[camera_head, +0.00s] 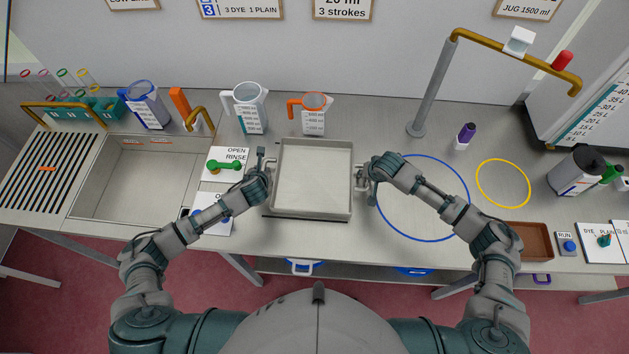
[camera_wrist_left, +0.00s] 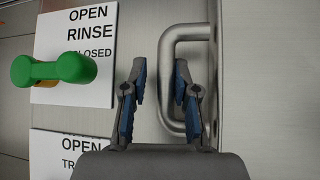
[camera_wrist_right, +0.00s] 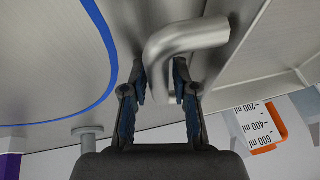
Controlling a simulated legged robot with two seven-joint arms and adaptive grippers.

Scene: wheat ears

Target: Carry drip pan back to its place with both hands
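The drip pan (camera_head: 314,182) is a shallow grey rectangular tray, level and empty, on the bench in front of me. It has a metal handle on each short side. My left gripper (camera_head: 266,166) is at its left handle. In the left wrist view that handle (camera_wrist_left: 187,32) has its bar between the parted fingers (camera_wrist_left: 160,75), with a gap beside the left finger. My right gripper (camera_head: 366,181) is at the right handle. In the right wrist view that handle (camera_wrist_right: 190,38) passes between the parted fingers (camera_wrist_right: 160,75); contact is hard to tell.
A sink (camera_head: 140,180) lies left, with a green-handled rinse valve (camera_head: 225,165) beside my left gripper. Jugs (camera_head: 250,110) stand behind the pan. A blue ring (camera_head: 423,240) marks clear bench at right, near a tap post (camera_head: 428,95). A brown tray (camera_head: 530,241) lies further right.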

